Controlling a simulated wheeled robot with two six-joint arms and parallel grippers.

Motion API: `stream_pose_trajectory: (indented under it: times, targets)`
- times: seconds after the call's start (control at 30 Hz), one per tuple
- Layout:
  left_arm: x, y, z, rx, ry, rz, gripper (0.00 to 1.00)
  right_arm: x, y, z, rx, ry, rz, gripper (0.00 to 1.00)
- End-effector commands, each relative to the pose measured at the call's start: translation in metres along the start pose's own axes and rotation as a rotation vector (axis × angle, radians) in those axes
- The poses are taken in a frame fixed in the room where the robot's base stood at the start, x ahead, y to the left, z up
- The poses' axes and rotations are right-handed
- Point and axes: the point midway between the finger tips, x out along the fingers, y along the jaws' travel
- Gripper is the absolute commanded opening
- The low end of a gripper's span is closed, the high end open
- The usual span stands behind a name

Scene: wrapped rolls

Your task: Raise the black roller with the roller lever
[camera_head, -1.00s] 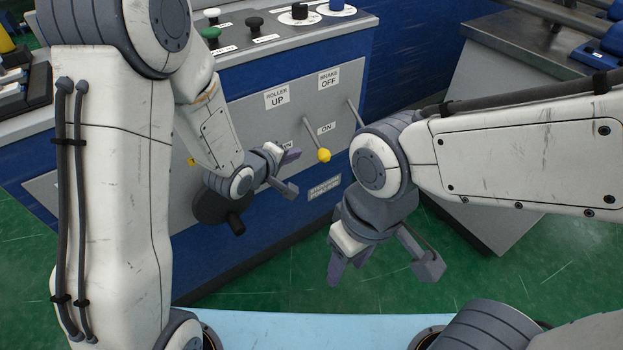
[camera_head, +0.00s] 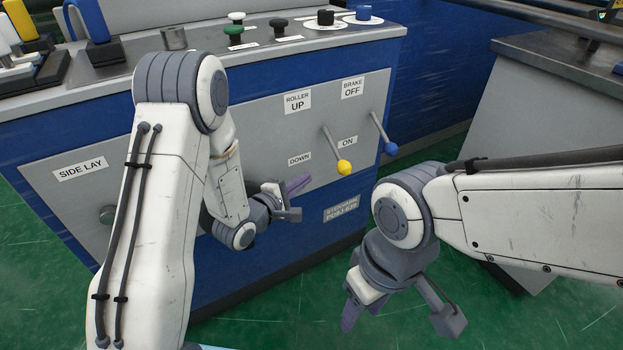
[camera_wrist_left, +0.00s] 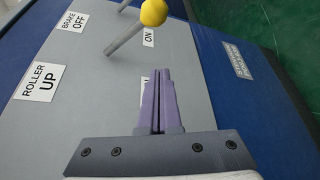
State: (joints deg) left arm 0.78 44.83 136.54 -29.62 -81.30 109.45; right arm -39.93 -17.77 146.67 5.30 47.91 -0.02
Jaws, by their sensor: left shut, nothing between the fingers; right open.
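The roller lever with the yellow knob (camera_head: 344,167) sticks out of the grey panel, right of the ROLLER UP label (camera_head: 297,102) and the DOWN label (camera_head: 299,159). Its knob hangs low and to the right. In the left wrist view the yellow knob (camera_wrist_left: 153,12) is beyond the fingertips, with a gap. My left gripper (camera_head: 302,182) is shut and empty, left of and slightly below the knob; its purple fingers (camera_wrist_left: 160,75) are together. My right gripper (camera_head: 352,312) is open, held low in front of the machine, away from the lever. I cannot make out the black roller.
A second lever with a blue knob (camera_head: 390,148) stands just right of the yellow one, by the BRAKE OFF label (camera_head: 352,88). Knobs such as the green one (camera_head: 234,30) line the top ledge. A grey cabinet (camera_head: 540,120) stands right; green floor lies between.

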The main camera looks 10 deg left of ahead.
Motion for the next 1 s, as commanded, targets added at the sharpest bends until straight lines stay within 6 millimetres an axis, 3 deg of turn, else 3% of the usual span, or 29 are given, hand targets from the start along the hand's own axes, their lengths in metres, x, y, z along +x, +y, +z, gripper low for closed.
stream_pose_trajectory:
  times: [0.4,0.63,1.0]
  targets:
    - [0.088,-0.002,0.001,0.001,-0.003,0.003,0.0,0.027,0.002,0.002,0.0,0.0,0.0,0.5]
    - [0.073,-0.001,0.032,0.0,-0.002,0.0,0.0,0.034,0.003,0.002,0.0,0.0,0.0,0.5]
    - [0.07,0.0,0.038,-0.001,0.001,0.0,0.0,0.035,0.003,0.002,0.0,0.0,0.0,0.5]
